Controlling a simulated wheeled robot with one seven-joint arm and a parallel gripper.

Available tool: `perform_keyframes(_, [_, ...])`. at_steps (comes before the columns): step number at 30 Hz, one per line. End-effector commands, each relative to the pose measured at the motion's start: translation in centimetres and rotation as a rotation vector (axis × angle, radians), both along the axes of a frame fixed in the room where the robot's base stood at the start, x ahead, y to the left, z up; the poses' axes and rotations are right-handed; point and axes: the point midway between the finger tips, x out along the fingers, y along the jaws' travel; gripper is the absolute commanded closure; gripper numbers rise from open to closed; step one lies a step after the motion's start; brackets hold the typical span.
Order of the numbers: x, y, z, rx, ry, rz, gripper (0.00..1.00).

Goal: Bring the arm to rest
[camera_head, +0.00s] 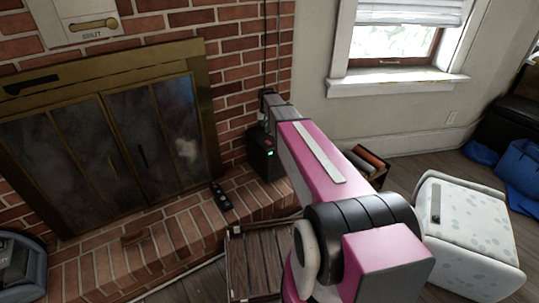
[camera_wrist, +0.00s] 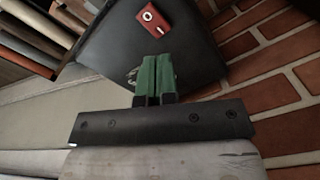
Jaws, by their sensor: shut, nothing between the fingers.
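My gripper (camera_wrist: 157,75) shows in the wrist view as two green fingers pressed together, with nothing between them. Behind the fingertips in that view is a black box (camera_wrist: 110,42) with a small red panel (camera_wrist: 143,16) bearing a round white mark. In the head view my pink and white arm reaches from the lower right toward the brick wall. Its far end is over or near the black box (camera_head: 262,165), which stands on the hearth with a small green light. My fingers are not clear there, and I cannot tell whether they touch the box.
The brick hearth (camera_head: 190,235) runs before the glass-doored fireplace (camera_head: 105,150). A wooden crate (camera_head: 255,262) is below my arm.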

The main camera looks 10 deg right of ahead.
Motion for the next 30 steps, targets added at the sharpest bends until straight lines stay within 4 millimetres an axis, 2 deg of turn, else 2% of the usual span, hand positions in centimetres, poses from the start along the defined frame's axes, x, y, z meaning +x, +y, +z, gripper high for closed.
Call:
perform_keyframes(11, [-0.1,0.0,0.5,0.0,0.001,0.0,1.0])
perform_keyframes(14, [-1.8,0.0,0.3,0.0,0.001,0.005,1.0])
perform_keyframes(17, [-6.1,0.0,-0.2,0.0,0.002,0.021,1.0])
perform_keyframes(20, [-12.2,0.0,-0.7,0.0,0.001,0.044,1.0])
perform_keyframes(21, [-14.8,0.0,-0.9,0.0,0.001,0.055,1.0])
perform_keyframes(24, [-20.7,0.0,-1.2,0.0,-0.001,0.081,1.0])
perform_keyframes(27, [-25.4,0.0,-1.2,0.0,-0.003,0.102,1.0])
perform_keyframes(30, [-28.5,0.0,-1.2,0.0,-0.003,0.119,1.0])
